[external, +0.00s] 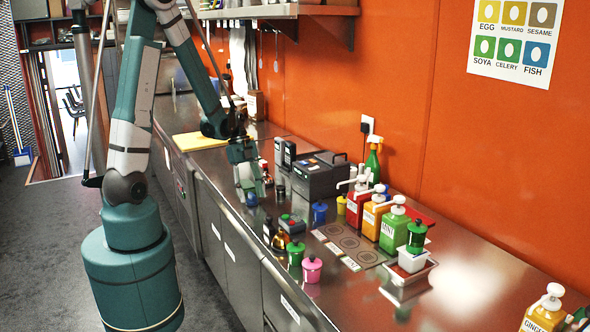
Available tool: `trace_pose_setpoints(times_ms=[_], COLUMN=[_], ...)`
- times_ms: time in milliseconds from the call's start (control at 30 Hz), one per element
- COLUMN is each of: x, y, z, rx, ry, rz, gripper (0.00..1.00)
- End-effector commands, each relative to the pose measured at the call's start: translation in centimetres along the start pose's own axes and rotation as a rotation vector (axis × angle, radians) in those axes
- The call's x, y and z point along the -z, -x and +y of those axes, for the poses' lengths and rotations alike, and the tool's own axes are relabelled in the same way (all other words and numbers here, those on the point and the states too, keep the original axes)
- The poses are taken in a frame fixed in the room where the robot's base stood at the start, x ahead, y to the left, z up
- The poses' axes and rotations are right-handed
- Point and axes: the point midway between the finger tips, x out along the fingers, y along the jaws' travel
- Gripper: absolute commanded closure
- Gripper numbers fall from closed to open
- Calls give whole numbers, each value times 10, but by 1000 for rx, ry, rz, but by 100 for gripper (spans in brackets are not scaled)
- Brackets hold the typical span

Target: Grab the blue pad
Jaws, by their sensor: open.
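No flat blue pad can be made out for certain in the external view. A small blue lidded pot (320,212) stands upright on the steel counter (460,292), left of the sauce pumps. My gripper (252,190) is over the counter to the left of the dark box, pointing down. It is open, and I see nothing held in it. It is apart from the blue pot, to its upper left.
A dark box machine (320,176) stands beside my gripper. Red, orange and green pump bottles (393,229) line the back. Green (295,252) and pink (312,270) pots stand near the front edge. A yellow board (199,141) lies at the far end. The near right counter is mostly clear.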

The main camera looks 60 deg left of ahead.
Motion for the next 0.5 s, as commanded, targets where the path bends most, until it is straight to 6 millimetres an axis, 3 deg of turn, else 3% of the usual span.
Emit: trace_pose_setpoints(times_ms=[500], x=[0], y=[-6], z=[0], rx=[0], ry=[0], rz=[0], gripper=[57])
